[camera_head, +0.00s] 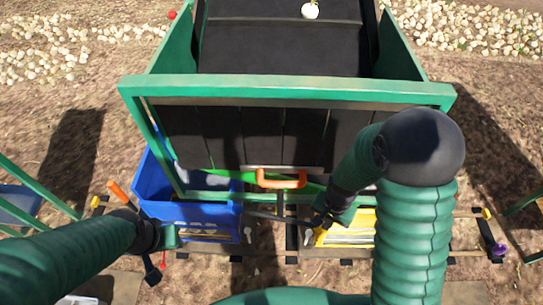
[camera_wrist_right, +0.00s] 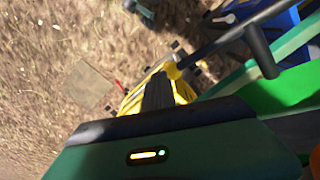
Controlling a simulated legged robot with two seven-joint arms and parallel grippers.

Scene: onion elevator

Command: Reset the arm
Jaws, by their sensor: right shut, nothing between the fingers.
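My right arm bends down from the right in the head view. Its gripper (camera_head: 325,220) is low at the centre, over the left edge of the yellow crate (camera_head: 350,237), shut with nothing held. In the right wrist view the dark gripper (camera_wrist_right: 158,92) is in front of the yellow crate (camera_wrist_right: 131,100). My left gripper (camera_head: 155,268) hangs at the lower left, beside the front left corner of the blue crate (camera_head: 190,213). Its fingers are small and dark, so I cannot tell whether they are open.
The elevator's green frame (camera_head: 285,90) and black belt (camera_head: 280,50) stand ahead, with a white onion (camera_head: 310,11) high on the belt. An orange handle (camera_head: 282,181) sticks out at the front centre. Another orange handle (camera_head: 121,194) is near my left wrist.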

